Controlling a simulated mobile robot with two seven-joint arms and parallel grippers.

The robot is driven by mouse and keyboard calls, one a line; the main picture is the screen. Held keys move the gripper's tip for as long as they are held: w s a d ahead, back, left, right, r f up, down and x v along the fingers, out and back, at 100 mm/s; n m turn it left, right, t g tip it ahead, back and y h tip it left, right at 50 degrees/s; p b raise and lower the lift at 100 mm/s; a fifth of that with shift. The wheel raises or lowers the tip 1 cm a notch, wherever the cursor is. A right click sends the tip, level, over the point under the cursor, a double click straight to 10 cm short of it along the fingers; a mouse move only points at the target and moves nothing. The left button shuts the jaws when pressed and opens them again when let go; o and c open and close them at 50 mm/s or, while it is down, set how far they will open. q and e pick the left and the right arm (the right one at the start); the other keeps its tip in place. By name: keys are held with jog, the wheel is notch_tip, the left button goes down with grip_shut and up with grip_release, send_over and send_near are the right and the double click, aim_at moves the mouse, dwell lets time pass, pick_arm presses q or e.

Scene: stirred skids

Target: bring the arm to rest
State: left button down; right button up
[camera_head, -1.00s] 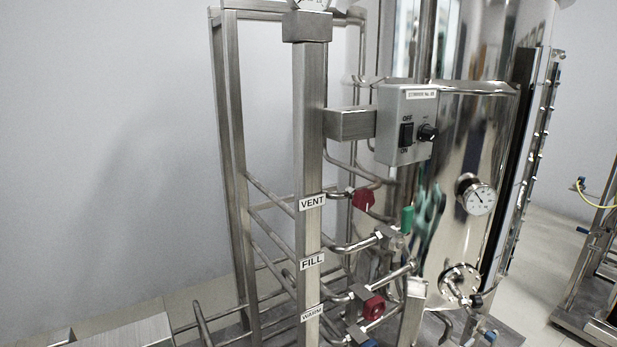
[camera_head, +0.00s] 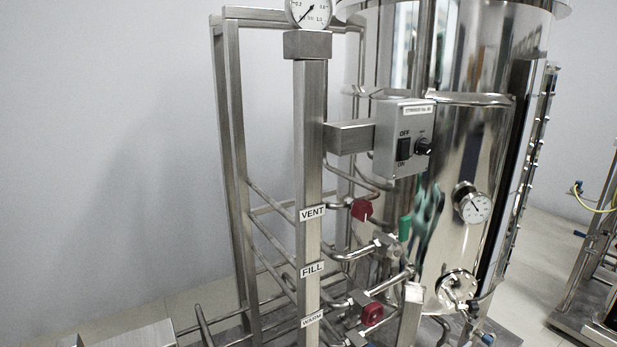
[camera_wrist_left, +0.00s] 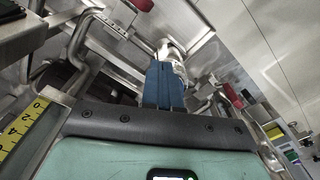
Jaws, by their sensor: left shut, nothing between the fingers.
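My left gripper shows in the left wrist view, with its blue fingers (camera_wrist_left: 164,84) together and nothing between them. The fingers point at bent steel pipes of a skid, and a pale metal fitting (camera_wrist_left: 172,50) shows just beyond their tips. I cannot tell whether they touch it. I cannot make out my left gripper in the head view. My right gripper is in neither view.
The skid has a steel post (camera_head: 310,160) labelled VENT, FILL and WARM, a grey switch box (camera_head: 404,138), red valve handles (camera_head: 362,209) and a shiny tank (camera_head: 470,140). A dial gauge (camera_head: 472,203) sits on the tank. Clear wall (camera_head: 100,140) lies left.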

pick_arm(q)
jog(key=shift+r+p, duration=0.3)
jog(key=shift+r, duration=0.6)
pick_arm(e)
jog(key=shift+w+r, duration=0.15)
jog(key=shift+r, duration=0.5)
